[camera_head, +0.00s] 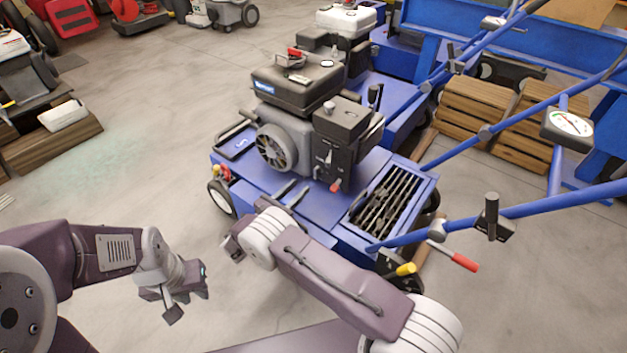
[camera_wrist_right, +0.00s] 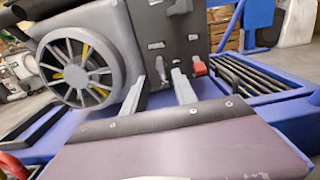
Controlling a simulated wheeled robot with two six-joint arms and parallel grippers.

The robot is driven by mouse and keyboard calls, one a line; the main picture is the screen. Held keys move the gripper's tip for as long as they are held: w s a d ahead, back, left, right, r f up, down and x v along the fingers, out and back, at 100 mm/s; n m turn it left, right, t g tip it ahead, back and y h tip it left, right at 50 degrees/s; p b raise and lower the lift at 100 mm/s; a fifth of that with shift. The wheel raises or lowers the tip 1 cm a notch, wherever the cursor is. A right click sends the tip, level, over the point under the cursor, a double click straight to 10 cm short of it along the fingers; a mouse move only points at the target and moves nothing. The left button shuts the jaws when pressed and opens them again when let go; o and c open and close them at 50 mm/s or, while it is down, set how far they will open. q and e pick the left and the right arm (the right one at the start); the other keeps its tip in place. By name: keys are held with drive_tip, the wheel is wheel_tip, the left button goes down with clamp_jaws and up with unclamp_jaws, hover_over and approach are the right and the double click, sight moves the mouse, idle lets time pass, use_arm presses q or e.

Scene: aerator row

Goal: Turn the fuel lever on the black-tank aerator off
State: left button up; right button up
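The black-tank aerator is a blue machine with a black fuel tank (camera_head: 297,85) on a grey engine (camera_head: 274,147). The engine's finned fan cover (camera_wrist_right: 76,70) fills the left of the right wrist view. A black box (camera_head: 342,135) beside it carries a small metal lever (camera_head: 327,158) and a red-tipped lever (camera_head: 336,186). The red tip also shows in the right wrist view (camera_wrist_right: 199,67); I cannot tell which is the fuel lever. My right gripper (camera_wrist_right: 160,88) is open, its fingers apart and empty below these levers. My left gripper (camera_head: 184,292) is away from the machine over the floor.
Blue handlebars with a gauge (camera_head: 572,124) and a black grip cross the right side. A slatted grille (camera_head: 386,205) covers the deck's right part. Another blue aerator with a white tank (camera_head: 346,20) stands behind.

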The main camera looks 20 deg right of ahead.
sight(315, 172)
drive_tip(key=b+x, duration=0.2)
drive_tip(key=x, duration=0.2)
drive_tip(key=b+x, duration=0.2)
drive_tip(key=x, duration=0.1)
drive_tip(key=shift+w+d+f, duration=0.2)
drive_tip(key=shift+d+f, duration=0.05)
drive_tip(key=shift+d, duration=0.1)
drive_tip(key=shift+w+d+r, duration=0.2)
drive_tip(key=shift+w+d, duration=0.1)
clamp_jaws()
